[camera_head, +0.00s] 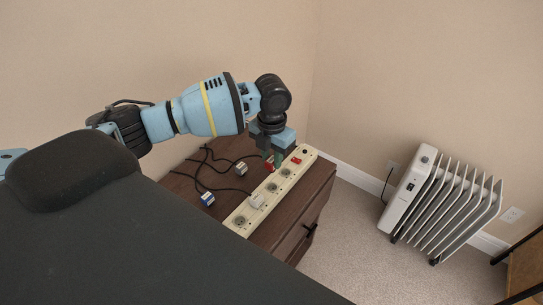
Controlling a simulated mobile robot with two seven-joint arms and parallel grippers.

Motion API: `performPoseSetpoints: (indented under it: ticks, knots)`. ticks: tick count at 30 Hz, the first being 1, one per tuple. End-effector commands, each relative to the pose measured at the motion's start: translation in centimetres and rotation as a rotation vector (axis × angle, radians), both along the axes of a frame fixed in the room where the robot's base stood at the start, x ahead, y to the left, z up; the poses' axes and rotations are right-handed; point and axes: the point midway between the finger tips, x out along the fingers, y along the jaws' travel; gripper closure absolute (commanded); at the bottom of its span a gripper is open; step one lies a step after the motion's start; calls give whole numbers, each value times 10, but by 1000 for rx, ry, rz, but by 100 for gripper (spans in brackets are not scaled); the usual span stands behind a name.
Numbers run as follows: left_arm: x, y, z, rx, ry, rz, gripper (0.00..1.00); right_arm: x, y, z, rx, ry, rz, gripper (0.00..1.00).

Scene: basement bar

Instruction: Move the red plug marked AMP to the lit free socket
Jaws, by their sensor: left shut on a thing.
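A cream power strip (263,211) lies along the right side of a dark brown cabinet top. A red plug (269,166) is at the tips of my left gripper (273,159), which points down and is shut on it, beside or just over the strip's far half. The fingers partly hide the plug, and I cannot read its AMP mark or tell if it touches the strip. A white plug (256,201) sits on the strip near its near end. Several round sockets show bare; which one is lit I cannot tell. My right gripper is out of view.
A blue-and-white plug (208,198) and a pale plug (241,168) lie on the cabinet top (184,184) left of the strip, among black cords. A white radiator (411,193) stands on the carpet at right. Walls rise behind the cabinet.

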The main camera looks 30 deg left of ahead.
Motion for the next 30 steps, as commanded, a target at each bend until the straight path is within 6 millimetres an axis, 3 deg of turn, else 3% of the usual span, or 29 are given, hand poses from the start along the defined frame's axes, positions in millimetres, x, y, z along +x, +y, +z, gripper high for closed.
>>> performPoseSetpoints:
  ticks: [8,30]
  knots:
    - [-1,0,-11,0,4,1,96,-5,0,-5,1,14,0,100]
    - [-1,0,-70,0,4,2,96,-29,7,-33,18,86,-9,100]
